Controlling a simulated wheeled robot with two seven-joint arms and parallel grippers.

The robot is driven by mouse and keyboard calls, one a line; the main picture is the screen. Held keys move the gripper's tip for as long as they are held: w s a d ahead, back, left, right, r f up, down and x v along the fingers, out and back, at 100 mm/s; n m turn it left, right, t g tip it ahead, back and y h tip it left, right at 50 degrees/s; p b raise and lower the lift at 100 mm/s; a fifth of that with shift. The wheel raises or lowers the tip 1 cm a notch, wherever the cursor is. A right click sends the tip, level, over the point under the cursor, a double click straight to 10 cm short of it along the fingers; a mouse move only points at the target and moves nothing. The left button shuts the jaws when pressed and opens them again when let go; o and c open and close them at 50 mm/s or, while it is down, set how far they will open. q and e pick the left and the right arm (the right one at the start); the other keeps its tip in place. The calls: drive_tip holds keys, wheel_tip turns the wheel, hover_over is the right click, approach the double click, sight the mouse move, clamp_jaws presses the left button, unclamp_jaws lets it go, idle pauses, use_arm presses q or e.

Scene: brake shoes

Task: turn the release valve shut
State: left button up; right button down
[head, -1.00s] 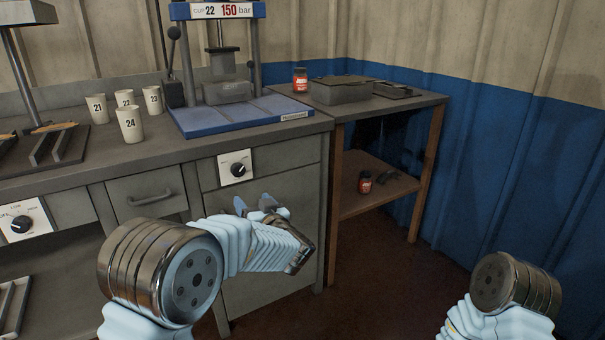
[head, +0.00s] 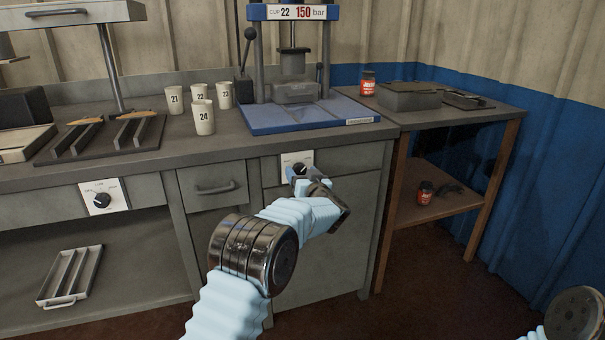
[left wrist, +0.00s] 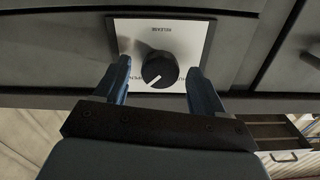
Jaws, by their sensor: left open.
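The release valve is a round black knob (head: 298,168) with a white pointer line on a pale plate (head: 307,156), on the bench front below the blue press (head: 262,119). In the left wrist view the knob (left wrist: 159,70) faces me and its plate (left wrist: 150,28) reads upside down, with the pointer slanting down-left. My left gripper (head: 303,176) is in front of the knob and partly covers it in the head view. Its open fingers stand either side of the knob in the left wrist view, with gaps visible. My right gripper is out of view.
A second knob (head: 102,199) sits on a plate further left. Numbered cups, including cup 24 (head: 203,117), stand on the bench left of the press. A drawer handle (head: 216,187) juts out left of the valve. A wooden side table (head: 400,170) stands at right.

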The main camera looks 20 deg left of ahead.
use_arm(q)
drive_tip(key=shift+c, duration=0.5)
drive_tip(key=c, duration=1)
drive_tip(key=shift+o, duration=0.2)
